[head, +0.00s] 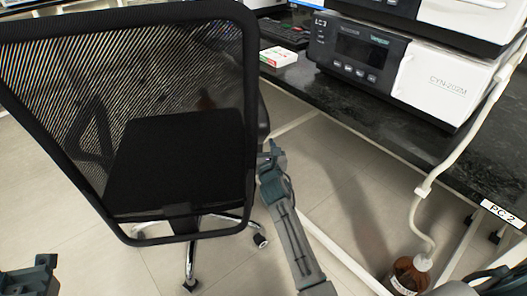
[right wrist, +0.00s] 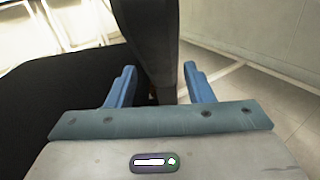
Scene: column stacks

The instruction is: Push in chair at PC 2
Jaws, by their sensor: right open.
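The black office chair (head: 130,90) fills the left of the head view, its mesh back towards me and its dark seat showing through the mesh. Its armrest (head: 263,115) is at the right side of the back. My right gripper (head: 270,153) is beside this armrest. In the right wrist view its blue fingers are open, with a dark upright chair part (right wrist: 150,40) between or just beyond them; contact is unclear. The PC 2 label (head: 502,213) is on the dark desk's (head: 455,150) front edge at right. Part of my left gripper (head: 35,275) shows at the bottom left; its jaws are unclear.
White instruments (head: 435,85), a small box (head: 278,57) and a keyboard (head: 285,32) stand on the desk. A brown bottle (head: 408,275) with a white tube is on the floor at right. White frame bars run under the desk. Pale floor is free between chair and desk.

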